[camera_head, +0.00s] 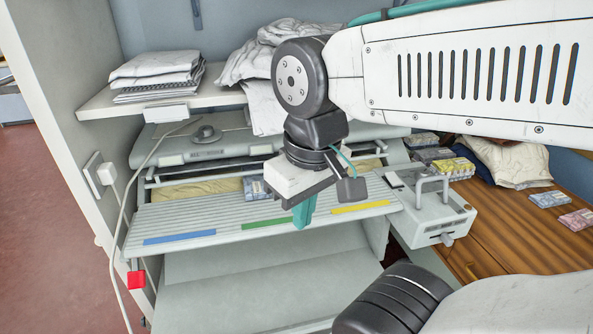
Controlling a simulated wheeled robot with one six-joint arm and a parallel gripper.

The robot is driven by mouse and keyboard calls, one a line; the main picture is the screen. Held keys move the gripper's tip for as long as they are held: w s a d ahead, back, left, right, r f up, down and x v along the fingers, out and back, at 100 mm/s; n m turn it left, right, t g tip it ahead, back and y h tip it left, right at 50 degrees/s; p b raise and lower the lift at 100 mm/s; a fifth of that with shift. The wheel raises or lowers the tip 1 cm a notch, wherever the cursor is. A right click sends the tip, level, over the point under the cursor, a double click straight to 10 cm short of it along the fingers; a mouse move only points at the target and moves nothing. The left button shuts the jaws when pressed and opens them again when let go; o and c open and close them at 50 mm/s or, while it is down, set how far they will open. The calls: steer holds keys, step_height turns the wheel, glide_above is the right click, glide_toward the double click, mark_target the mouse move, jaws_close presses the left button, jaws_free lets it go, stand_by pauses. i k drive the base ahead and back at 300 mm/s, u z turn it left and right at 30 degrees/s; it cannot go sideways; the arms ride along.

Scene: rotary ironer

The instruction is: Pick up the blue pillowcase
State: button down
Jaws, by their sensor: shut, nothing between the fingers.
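A small folded blue-and-white cloth piece (257,188) lies on the ironer, at the back edge of the slatted feed board (175,216), just left of my gripper in the picture. Another blue-patterned folded piece (549,199) lies on the wooden table at the right. I cannot tell which of the two is the blue pillowcase. My gripper (304,212) hangs over the front part of the feed board, its teal fingers pointing down. It is shut and holds nothing. It appears apart from both pieces.
Colour strips, including a blue one (180,237), mark the board's front edge. A control box with a handle (432,212) stands to its right. The wooden table (500,235) carries other folded pieces and a cloth-covered heap. White linen (157,72) lies on the shelf above.

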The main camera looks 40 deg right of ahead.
mark_target(253, 184)
steer(key=z, duration=0.45)
steer(key=k, duration=0.5)
steer(key=u, duration=1.55)
steer(key=i, duration=0.95)
steer(key=z, duration=2)
